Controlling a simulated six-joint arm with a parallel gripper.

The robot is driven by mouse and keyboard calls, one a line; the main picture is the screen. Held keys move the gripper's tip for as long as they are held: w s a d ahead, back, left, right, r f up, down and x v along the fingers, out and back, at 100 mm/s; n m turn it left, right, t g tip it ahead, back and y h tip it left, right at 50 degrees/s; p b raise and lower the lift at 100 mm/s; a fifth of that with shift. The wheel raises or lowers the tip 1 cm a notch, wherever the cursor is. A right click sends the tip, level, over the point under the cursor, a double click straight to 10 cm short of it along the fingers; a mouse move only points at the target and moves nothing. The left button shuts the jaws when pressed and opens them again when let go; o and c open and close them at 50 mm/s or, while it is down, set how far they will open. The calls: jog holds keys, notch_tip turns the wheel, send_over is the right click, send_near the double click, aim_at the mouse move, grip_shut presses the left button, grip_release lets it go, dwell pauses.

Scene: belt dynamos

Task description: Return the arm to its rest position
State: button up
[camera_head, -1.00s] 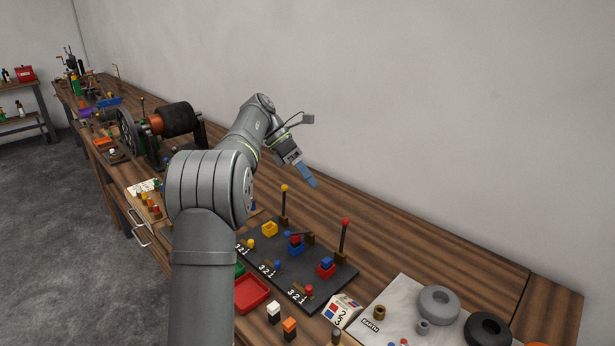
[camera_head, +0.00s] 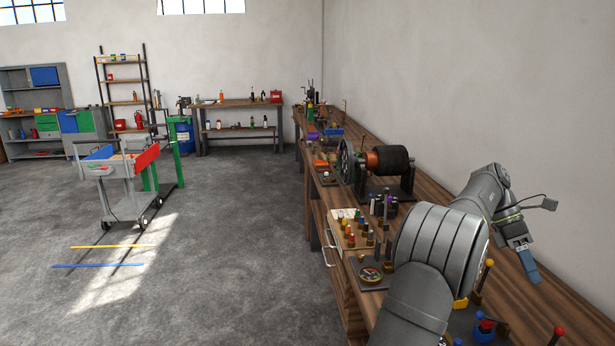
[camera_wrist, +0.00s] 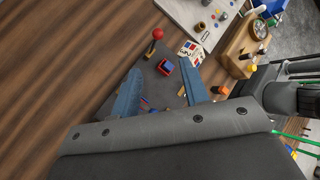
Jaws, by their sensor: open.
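My gripper (camera_head: 529,266) hangs over the wooden bench (camera_head: 566,310) at the right of the head view, with its blue fingers pointing down. In the wrist view my gripper (camera_wrist: 162,98) shows two blue fingers spread apart with nothing held between them. My arm rises from the lower right of the head view and bends over the bench.
A dynamo with a dark drum (camera_head: 386,160) stands on the bench beyond my arm. A tray of coloured pegs (camera_head: 352,232) and a round dish (camera_head: 371,273) lie near the front edge. A grey cart (camera_head: 128,190) stands on open floor at left.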

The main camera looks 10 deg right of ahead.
aim_at(556, 328)
jog(key=x, duration=1.5)
jog(key=shift+s+d+f, duration=0.1)
jog(key=shift+s+f, duration=0.1)
jog(key=shift+s, duration=0.1)
jog(key=o, duration=1.3)
jog(key=w+a+r+m+t+h, duration=0.1)
jog(key=w+a+r+m+t, duration=0.25)
jog(key=a+m, duration=0.3)
jog(key=w+a+r+m+t, duration=0.2)
jog(key=a+r+m, duration=0.3)
jog(key=a+m, duration=0.15)
jog(key=s+d+f+n, duration=0.1)
jog(key=s+d+f, duration=0.1)
jog(key=f, duration=0.7)
jog(key=shift+d+f, duration=0.15)
jog(key=shift+d, duration=0.45)
jog(key=shift+s, duration=0.15)
jog(key=v, duration=1)
